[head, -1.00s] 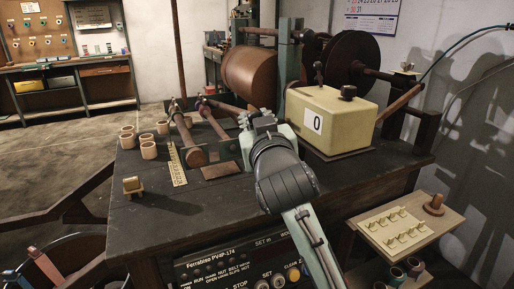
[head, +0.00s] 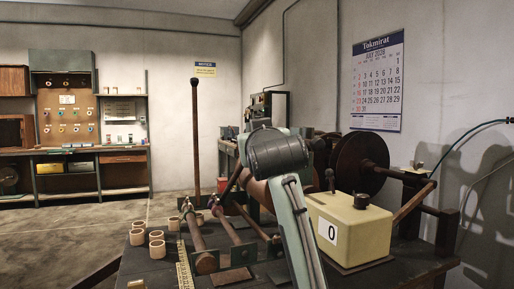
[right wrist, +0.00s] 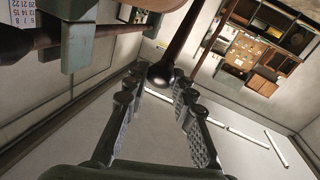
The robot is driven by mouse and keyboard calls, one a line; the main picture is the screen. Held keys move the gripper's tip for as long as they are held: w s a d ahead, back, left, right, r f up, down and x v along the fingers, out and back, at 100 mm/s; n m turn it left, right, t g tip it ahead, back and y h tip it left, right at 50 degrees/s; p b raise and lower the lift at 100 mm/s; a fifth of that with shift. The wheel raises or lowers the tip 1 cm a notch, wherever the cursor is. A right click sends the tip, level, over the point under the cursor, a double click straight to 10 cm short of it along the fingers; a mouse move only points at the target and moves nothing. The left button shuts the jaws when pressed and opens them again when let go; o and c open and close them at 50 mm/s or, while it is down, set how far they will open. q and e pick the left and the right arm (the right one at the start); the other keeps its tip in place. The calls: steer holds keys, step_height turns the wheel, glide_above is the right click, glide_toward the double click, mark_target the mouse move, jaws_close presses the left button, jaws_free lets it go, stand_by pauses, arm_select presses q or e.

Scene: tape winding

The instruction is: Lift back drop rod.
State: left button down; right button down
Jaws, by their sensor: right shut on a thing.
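The back drop rod (head: 230,185) is a dark rod. In the head view it slants up to the right from the far side of the bench, and its upper end goes behind my right wrist. In the right wrist view a dark rod with a rounded end (right wrist: 161,73) sits between the fingertips of my right gripper (right wrist: 158,80), which is shut on it. In the head view the fingers are hidden behind the wrist. Other brown rods (head: 200,243) lie low on the bench. My left gripper is not in view.
A cream box marked 0 (head: 350,226) stands right of my arm, with a dark reel (head: 362,165) behind it. A tall brown post (head: 195,135) rises beyond the rods. Several tan rings (head: 157,249) stand at left.

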steer(key=shift+r, duration=0.2)
steer(key=c, duration=1.4)
jaws_free()
steer(key=shift+s+d, duration=0.1)
steer(key=shift+o, duration=0.7)
steer(key=shift+f, duration=0.1)
steer(key=s, duration=1.2)
steer(key=shift+d, duration=0.3)
